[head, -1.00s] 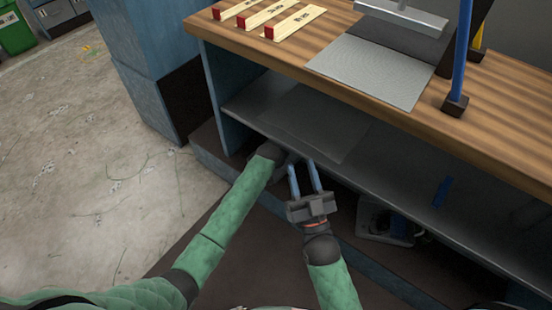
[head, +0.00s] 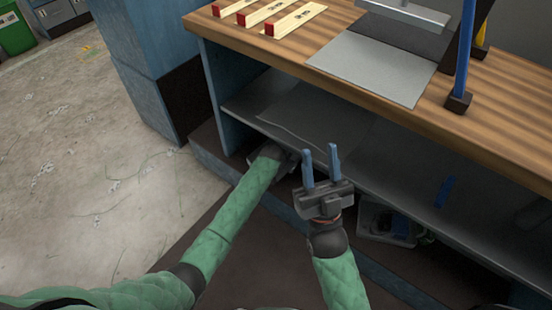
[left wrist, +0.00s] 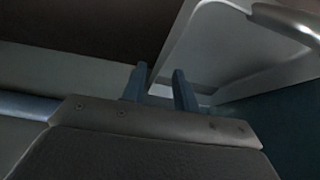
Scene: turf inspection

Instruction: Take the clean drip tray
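A flat grey sheet-like piece (head: 320,118) lies on the lower shelf; it may be the drip tray, but I cannot tell whether it is clean. My left gripper reaches under the front edge of this shelf, its fingers hidden in the head view. In the left wrist view, my left gripper (left wrist: 160,86) has its two blue fingers apart. A pale panel or tray with a rounded rim (left wrist: 225,45) is just beyond them; contact is unclear. My right gripper (head: 321,167) is open and empty, in front of the shelf edge.
The wooden bench top (head: 505,120) overhangs the shelf (head: 410,165). It carries a grey mat (head: 370,68), labelled strips with red blocks (head: 290,18) and a blue post (head: 464,55). A clear bin (head: 385,222) stands under the shelf. Floor at left is open.

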